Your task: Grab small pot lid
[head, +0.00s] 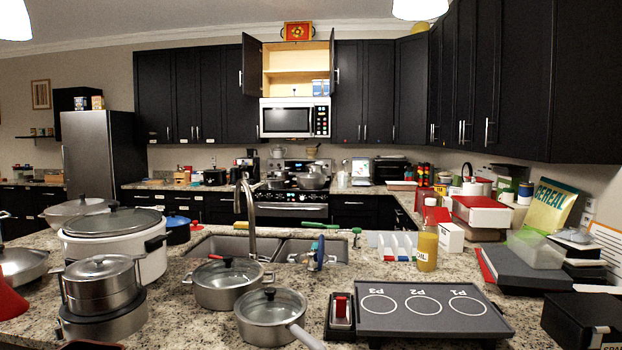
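Several lidded pots stand on the near granite counter, and I cannot tell which lid the task names. A steel lid (99,267) sits on a small steel pot (101,293) at the left. A glass lid with a red knob (228,272) covers a two-handled pot (228,295) in the middle. A glass lid with a dark knob (271,306) covers a saucepan (268,333) nearer to me, its handle pointing to the lower right. A wide glass lid (112,220) covers a large white pot (150,265) behind the small steel pot. Neither of my grippers is in view.
A dark three-ring hob panel (425,312) lies right of the saucepan. The sink (222,247) and its faucet (247,215) stand behind the pots. A bottle (427,248) stands behind the panel. Boxes and containers crowd the right side, including a clear tub (538,250).

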